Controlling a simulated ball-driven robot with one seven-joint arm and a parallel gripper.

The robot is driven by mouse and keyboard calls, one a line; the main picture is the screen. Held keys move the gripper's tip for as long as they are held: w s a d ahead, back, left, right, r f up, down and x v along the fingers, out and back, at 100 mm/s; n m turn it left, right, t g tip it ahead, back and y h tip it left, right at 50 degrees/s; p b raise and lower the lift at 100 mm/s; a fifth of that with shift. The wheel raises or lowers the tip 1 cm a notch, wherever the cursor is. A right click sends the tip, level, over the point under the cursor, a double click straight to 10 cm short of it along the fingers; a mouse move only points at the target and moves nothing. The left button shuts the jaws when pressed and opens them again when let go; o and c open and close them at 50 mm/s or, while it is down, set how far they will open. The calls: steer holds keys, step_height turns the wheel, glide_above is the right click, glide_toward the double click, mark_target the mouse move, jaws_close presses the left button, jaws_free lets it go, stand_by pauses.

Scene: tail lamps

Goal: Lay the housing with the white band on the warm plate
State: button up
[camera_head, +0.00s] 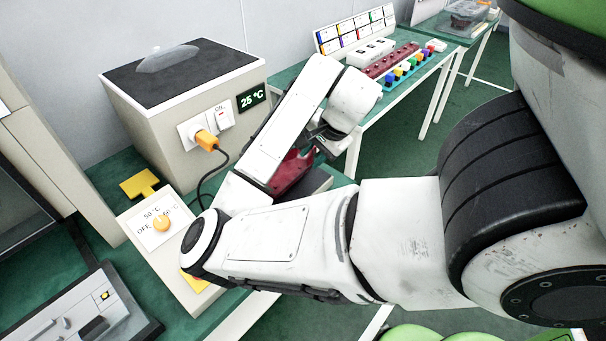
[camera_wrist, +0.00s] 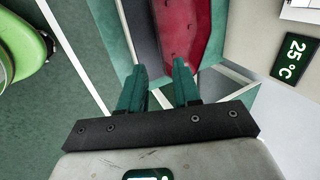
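A dark red housing (camera_head: 291,172) lies on a dark grey flat plate (camera_head: 318,182), partly hidden behind my arm in the head view. In the wrist view the red housing (camera_wrist: 184,32) lies beyond my fingertips, with the dark grey plate (camera_wrist: 141,28) beside it. No white band shows on its visible part. My gripper (camera_wrist: 160,72) has its two teal fingers apart, with nothing between them. In the head view my gripper (camera_head: 322,143) is just above the housing, largely hidden by my wrist. I cannot tell for sure whether this plate is the warm plate.
A beige box (camera_head: 170,105) with a dark top and a 25 °C display (camera_head: 251,98) stands behind. A back table holds a dark red row (camera_head: 391,60) and several coloured pieces (camera_head: 405,68).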

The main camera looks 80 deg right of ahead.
steer(key=w+a+f+n+g+h, duration=0.25)
steer(key=w+a+n, duration=0.45)
steer(key=n, duration=0.7)
steer(key=a+f+n, duration=0.2)
steer(key=a+f, duration=0.1)
steer(key=a+f+n+y, duration=0.1)
steer(key=a+f+n, duration=0.1)
steer(key=a+f, duration=0.1)
steer(key=a+f+n+y, duration=0.1)
steer(key=a+f+n, duration=0.1)
steer(key=a, duration=0.3)
steer(key=shift+f, duration=0.8)
steer(key=s+a+f+n+y, duration=0.1)
steer(key=s+a+f, duration=0.1)
steer(key=a, duration=0.3)
steer(key=s+a+f+n+y, duration=0.1)
steer(key=s+a+f+n, duration=0.1)
steer(key=a, duration=0.4)
steer(key=shift+s+a+f+n+g+y, duration=0.15)
steer(key=shift+s+f+n+g+y, duration=0.3)
steer(key=shift+f, duration=0.4)
steer(key=shift+s+m, duration=0.1)
steer(key=shift+m, duration=0.15)
